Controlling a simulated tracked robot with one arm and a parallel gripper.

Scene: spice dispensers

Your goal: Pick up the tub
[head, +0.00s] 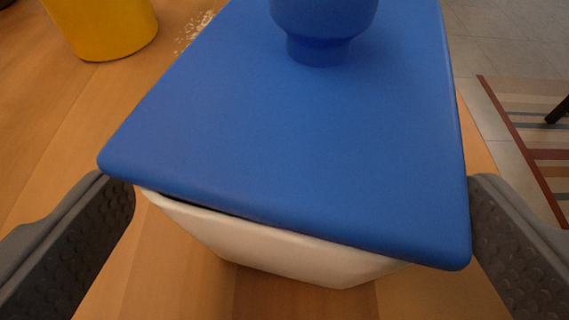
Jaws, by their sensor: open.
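The tub (290,250) is a white container with a flat blue lid (300,150) on top. A blue knob (322,25) rises from the lid at the top of the head view, cut off by the frame edge. The tub stands on a wooden table. My gripper (302,225) is open, with one grey finger at the left and one at the right of the tub's near end. The fingertips look close to the lid's near corners. I cannot tell whether either touches it. The tub's far side is hidden.
A yellow container (105,25) stands on the wooden table (60,120) at the upper left. Pale crumbs (193,30) lie near it. The table's right edge is close behind the tub's right side. Beyond are a tiled floor and a striped rug (530,140).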

